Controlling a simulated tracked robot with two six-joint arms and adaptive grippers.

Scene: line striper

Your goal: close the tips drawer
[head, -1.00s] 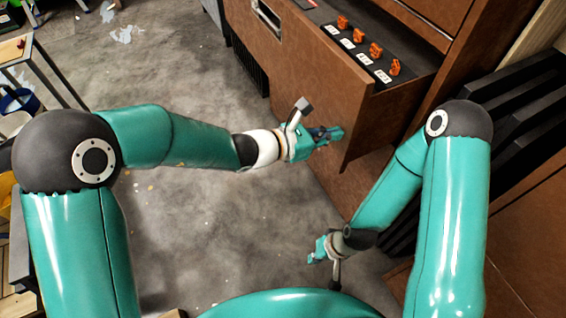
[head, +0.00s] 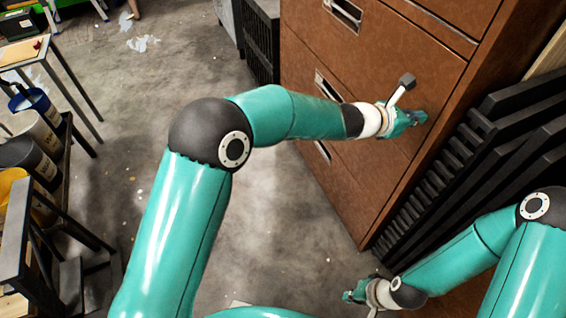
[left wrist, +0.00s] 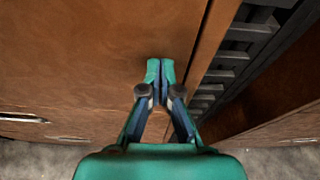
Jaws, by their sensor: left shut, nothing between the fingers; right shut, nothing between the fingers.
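The tips drawer's brown front (head: 400,55) now looks flush with the cabinet, and its orange contents are hidden. It has a metal recessed handle (head: 342,14). My left gripper (head: 419,117) is shut and empty, its fingertips at the right part of the brown front. In the left wrist view the shut fingertips (left wrist: 160,68) lie against or very close to the brown front (left wrist: 90,50), left of its right edge; I cannot tell if they touch. My right gripper (head: 350,294) is shut and empty, low at the bottom, apart from the cabinet front.
Black slatted panels (head: 480,130) stand right of the cabinet. Another recessed handle (head: 326,86) shows lower on the cabinet. A rack with buckets (head: 35,105) stands at the left. The grey floor (head: 110,130) between is mostly clear.

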